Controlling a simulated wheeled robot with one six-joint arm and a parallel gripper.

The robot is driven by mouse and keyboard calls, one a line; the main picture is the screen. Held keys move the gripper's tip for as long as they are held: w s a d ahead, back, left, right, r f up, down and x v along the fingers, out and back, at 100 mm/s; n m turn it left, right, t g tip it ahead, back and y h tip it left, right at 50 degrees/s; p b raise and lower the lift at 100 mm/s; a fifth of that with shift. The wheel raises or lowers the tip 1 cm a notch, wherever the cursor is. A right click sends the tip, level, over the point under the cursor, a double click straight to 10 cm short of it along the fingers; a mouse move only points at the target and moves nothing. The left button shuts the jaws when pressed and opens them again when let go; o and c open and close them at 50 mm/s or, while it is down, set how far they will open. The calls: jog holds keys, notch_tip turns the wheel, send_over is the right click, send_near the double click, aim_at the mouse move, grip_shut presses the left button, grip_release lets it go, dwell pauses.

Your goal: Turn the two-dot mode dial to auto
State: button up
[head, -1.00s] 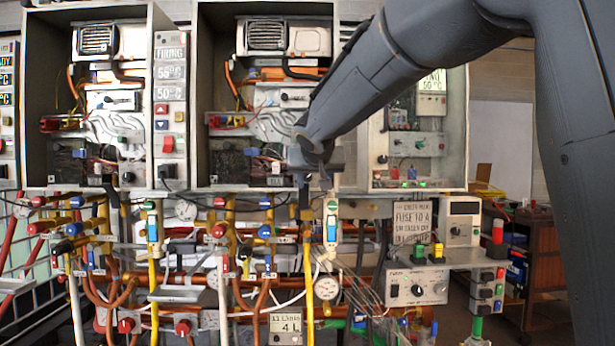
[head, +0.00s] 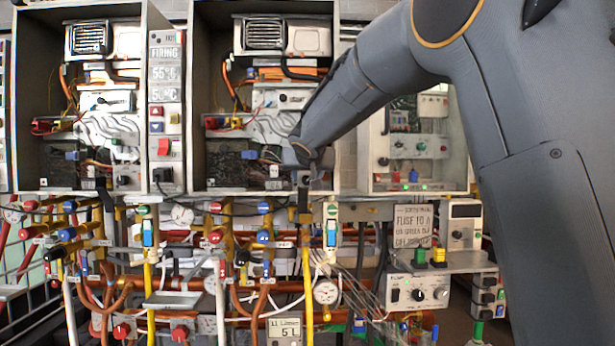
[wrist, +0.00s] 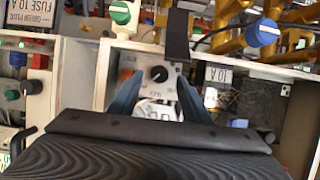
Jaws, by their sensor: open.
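A black round dial (wrist: 159,73) with a white pointer mark sits on a white panel in the wrist view. Its dots and mode labels are too small to read, so I cannot tell whether it is the two-dot one. My gripper (wrist: 158,88) is open, its two blue-grey fingers on either side of the dial's lower part in the picture. I cannot tell whether they touch it. In the head view my wrist (head: 306,158) is at the lower right of the middle heater (head: 262,100) and covers part of its lower controls.
A green knob (wrist: 121,13) and a blue knob (wrist: 263,33) stand near the dial in the wrist view. Yellow pipes (head: 307,280) and a gauge (head: 326,291) are below my wrist. A box with knobs (head: 418,292) stands at the right.

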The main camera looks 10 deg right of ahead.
aim_at(307, 180)
jog(key=shift+x, duration=1.2)
jog(key=shift+c, duration=0.4)
jog(key=c, duration=1)
jog(key=shift+o, duration=0.2)
